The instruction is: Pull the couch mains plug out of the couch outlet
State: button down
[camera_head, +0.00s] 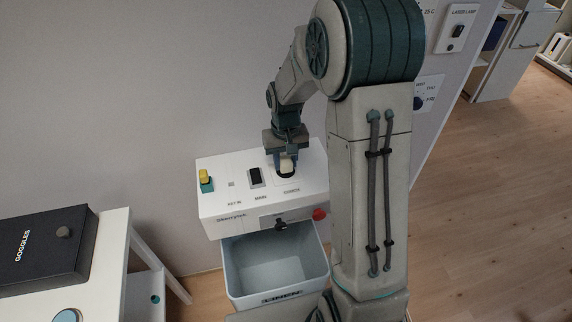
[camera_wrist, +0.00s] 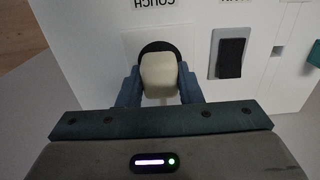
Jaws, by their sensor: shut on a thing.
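The couch mains plug (camera_wrist: 159,77) is a cream block in the wrist view. It stands at the round black couch outlet (camera_wrist: 157,47), on the top face of a white box (camera_head: 221,205). My gripper (camera_wrist: 161,88) is shut on the plug, with one blue finger on each side. In the head view my gripper (camera_head: 287,160) reaches down onto the cream plug (camera_head: 287,165) over the dark outlet (camera_head: 286,173). How deep the plug sits in the outlet cannot be told, as the plug hides most of it.
A black rocker switch (camera_wrist: 231,58) sits beside the outlet. The box also has a yellow and teal part (camera_head: 206,180) and a red knob (camera_head: 319,214). An open grey bin (camera_head: 275,262) is below. A white table (camera_head: 112,240) with a black goggles case (camera_head: 45,250) stands left.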

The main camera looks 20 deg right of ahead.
aim_at(286, 159)
jog(key=shift+r+p, duration=1.6)
jog(key=shift+r, duration=0.85)
